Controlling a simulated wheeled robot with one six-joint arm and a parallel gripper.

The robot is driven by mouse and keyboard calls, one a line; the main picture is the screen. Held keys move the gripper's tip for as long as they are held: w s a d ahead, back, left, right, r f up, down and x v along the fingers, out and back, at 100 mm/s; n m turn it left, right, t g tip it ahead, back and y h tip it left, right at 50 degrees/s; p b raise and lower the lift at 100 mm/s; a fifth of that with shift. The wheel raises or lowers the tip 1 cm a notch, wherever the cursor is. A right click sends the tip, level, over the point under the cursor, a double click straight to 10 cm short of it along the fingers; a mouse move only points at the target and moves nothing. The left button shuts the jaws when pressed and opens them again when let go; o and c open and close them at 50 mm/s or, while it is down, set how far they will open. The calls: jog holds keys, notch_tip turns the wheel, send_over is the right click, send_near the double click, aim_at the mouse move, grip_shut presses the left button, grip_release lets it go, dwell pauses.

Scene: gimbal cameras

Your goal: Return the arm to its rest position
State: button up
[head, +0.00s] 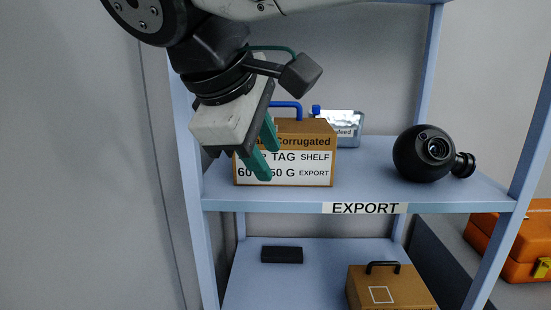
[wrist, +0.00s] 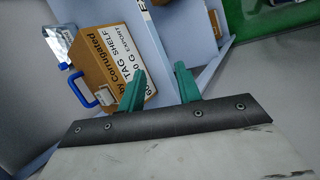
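My gripper (head: 267,163) is in front of the upper shelf, its two green fingers pointing down and to the right. In the wrist view my gripper (wrist: 160,70) has its fingers apart with nothing held between them. A brown cardboard box (head: 318,140) with a blue handle and a white label stands upright on the shelf behind the fingers, which hide part of its label. The box also shows in the wrist view (wrist: 98,62), beyond the left finger; its blue handle is clear of the fingers. My arm reaches in from the top left of the head view.
The blue shelf unit (head: 440,195) has an EXPORT label (head: 365,208). A silver container (head: 345,127) stands behind the box, and a black round device (head: 424,153) sits to the right. Below are a black block (head: 282,255) and another box (head: 390,290). An orange case (head: 500,250) is at right.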

jog(key=s+d+f+m+g+y, duration=0.1)
jog(key=s+d+f+m, duration=0.2)
jog(key=d+f, duration=0.3)
jog(key=s+d+f+m+g+y, duration=0.1)
jog(key=s+d+f+m, duration=0.3)
jog(key=d, duration=0.8)
jog(key=s+d+f+m+g+y, duration=0.1)
jog(key=s+d+f+m+g, duration=0.1)
jog(key=d+f+m, duration=0.5)
jog(key=shift+s+d+f+g+y, duration=0.35)
jog(key=shift+s+d+f, duration=0.6)
jog(key=shift+d, duration=0.45)
